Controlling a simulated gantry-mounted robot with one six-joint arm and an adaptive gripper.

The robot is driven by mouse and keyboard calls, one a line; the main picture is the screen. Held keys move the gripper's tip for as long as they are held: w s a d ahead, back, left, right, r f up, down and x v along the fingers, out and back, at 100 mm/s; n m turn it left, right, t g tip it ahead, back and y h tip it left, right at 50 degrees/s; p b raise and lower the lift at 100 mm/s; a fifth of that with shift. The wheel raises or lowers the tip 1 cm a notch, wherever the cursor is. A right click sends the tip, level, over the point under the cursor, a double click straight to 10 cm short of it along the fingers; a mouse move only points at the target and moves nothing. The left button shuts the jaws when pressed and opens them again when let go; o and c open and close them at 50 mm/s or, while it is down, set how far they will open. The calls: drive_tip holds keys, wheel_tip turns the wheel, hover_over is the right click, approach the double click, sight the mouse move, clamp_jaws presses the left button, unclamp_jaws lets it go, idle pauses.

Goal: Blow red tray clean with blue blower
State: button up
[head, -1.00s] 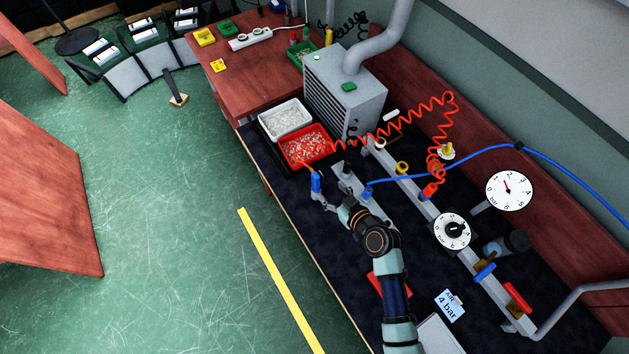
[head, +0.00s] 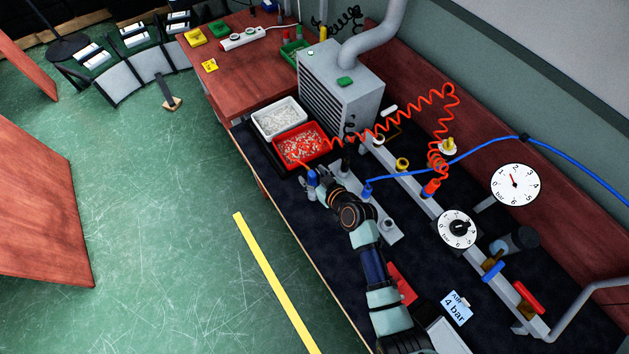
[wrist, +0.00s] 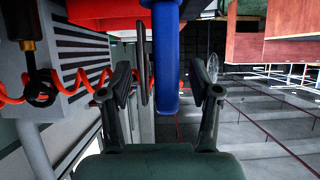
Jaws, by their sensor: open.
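The red tray (head: 327,143) holds pale chips with red showing between them and sits on the dark bench top. In the wrist view part of it shows as a red band (wrist: 105,10) at the top. In the wrist view the blue blower (wrist: 166,60) runs down between the fingers. My gripper (head: 317,188) is open around the blower, with gaps visible between the fingers (wrist: 164,88) and its body. A thin grey lever lies along the blower's left side.
A white tray (head: 258,126) with pale bits stands behind the red one. A grey vented box (head: 318,90) stands to the right of the trays. The orange coiled hose (head: 405,115) and blue hose (head: 470,150) cross above the bench.

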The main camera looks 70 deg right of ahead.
drive_tip(key=c, duration=0.9)
drive_tip(key=shift+r+p, duration=3.6)
drive_tip(key=shift+r, duration=0.75)
